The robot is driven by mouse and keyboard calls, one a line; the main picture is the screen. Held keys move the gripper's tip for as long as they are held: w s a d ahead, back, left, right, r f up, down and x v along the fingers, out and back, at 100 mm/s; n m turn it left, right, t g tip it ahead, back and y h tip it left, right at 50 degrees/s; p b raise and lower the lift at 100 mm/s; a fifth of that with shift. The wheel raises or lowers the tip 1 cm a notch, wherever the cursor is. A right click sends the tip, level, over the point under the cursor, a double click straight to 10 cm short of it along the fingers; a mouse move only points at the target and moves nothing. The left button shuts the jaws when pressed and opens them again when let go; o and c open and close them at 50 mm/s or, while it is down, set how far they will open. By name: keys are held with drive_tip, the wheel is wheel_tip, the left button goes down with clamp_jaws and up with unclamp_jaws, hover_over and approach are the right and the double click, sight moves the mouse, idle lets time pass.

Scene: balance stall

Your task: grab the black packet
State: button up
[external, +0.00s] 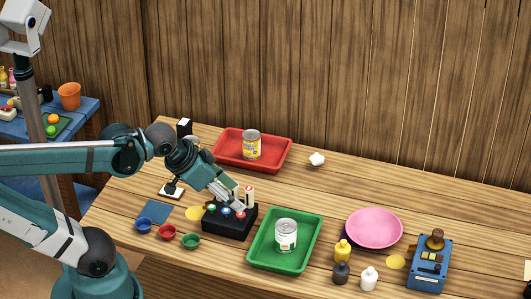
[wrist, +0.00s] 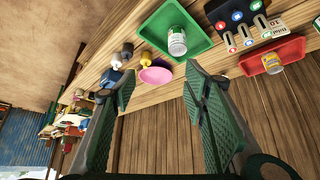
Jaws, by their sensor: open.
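No item shows clearly as a black packet. A small black block with a white face (external: 184,127) stands at the back left of the table in the external view; I cannot tell if it is the packet. A sliver of something dark (external: 527,284) is cut off at the right edge. My gripper (external: 239,207) is over the black button box (external: 231,229), right of and nearer than the black block. In the wrist view my gripper (wrist: 158,82) is open, with nothing between its fingers.
A red tray (external: 222,151) holds a yellow can (external: 251,146); a green tray (external: 262,259) holds a white-labelled can (external: 286,235). A pink plate (external: 374,228), small bottles (external: 341,272) and a blue device (external: 430,263) stand to the right. Small coloured bowls (external: 166,232) sit front left.

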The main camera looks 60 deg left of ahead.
drive_tip(key=w+a+r+n+g+y, duration=0.15)
drive_tip(key=w+a+r, duration=0.25)
drive_tip(key=w+a, duration=0.95)
drive_tip(key=w+a+n+g+p, duration=0.15)
drive_tip(key=w+a, duration=0.25)
drive_tip(key=a, duration=0.8)
drive_tip(key=n+g+h+p, duration=0.1)
drive_tip(key=n+g+h, duration=0.1)
drive_tip(key=n+g, duration=0.3)
hover_over(184, 122)
drive_tip(key=shift+n+t+y, duration=0.25)
drive_tip(key=shift+n+t, duration=0.05)
drive_tip(key=shift+t, duration=0.1)
wheel_tip(184, 122, down, 24)
drive_tip(key=shift+w+d+r, duration=0.1)
drive_tip(key=shift+w+r, duration=0.05)
drive_tip(key=shift+r, duration=0.05)
drive_tip(key=shift+a+f, duration=0.2)
drive_tip(key=shift+a, duration=0.05)
